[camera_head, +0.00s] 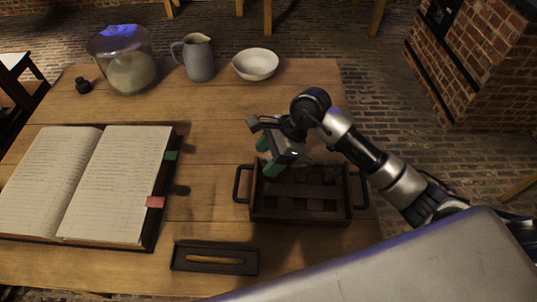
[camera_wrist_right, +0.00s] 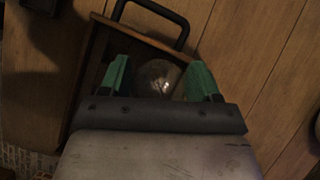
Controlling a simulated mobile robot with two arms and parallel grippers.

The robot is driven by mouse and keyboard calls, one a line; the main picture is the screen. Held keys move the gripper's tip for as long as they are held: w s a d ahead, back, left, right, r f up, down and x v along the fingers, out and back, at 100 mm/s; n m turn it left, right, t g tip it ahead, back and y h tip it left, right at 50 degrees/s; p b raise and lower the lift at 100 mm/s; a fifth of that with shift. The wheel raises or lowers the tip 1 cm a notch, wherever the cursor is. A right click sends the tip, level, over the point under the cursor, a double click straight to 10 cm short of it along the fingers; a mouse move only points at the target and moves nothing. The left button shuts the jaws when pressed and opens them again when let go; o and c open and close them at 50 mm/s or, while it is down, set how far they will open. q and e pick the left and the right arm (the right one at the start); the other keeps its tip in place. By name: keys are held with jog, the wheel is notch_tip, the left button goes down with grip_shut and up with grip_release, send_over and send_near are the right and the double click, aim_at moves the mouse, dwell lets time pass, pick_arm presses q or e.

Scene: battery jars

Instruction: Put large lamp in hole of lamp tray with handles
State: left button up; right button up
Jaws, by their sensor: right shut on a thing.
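The lamp tray with handles (camera_head: 300,218) is a dark wooden box on the table, with a black handle at each end and several dark compartments inside. My right gripper (camera_head: 267,156) hangs over its back left corner, green fingertips pointing down. In the right wrist view, the right gripper (camera_wrist_right: 160,82) is shut on the large lamp (camera_wrist_right: 157,74), a round clear glass bulb between the green fingers. The tray's rim and handle (camera_wrist_right: 160,10) show just beyond it. The lamp's lower part is hidden, so I cannot tell whether it touches a hole. My left gripper is not in view.
An open book (camera_head: 110,185) lies at left, and a small dark tray with a pen-like stick (camera_head: 215,259) in front. A glass jar (camera_head: 125,65), a grey pitcher (camera_head: 199,60) and a white bowl (camera_head: 255,64) stand at the back. The table's middle is clear.

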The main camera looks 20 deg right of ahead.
jog(key=o, duration=1.1)
jog(key=shift+r, duration=0.1)
jog(key=b+v, duration=0.1)
jog(key=v, duration=0.9)
jog(key=shift+d+r, duration=0.2)
jog(key=shift+r, duration=0.05)
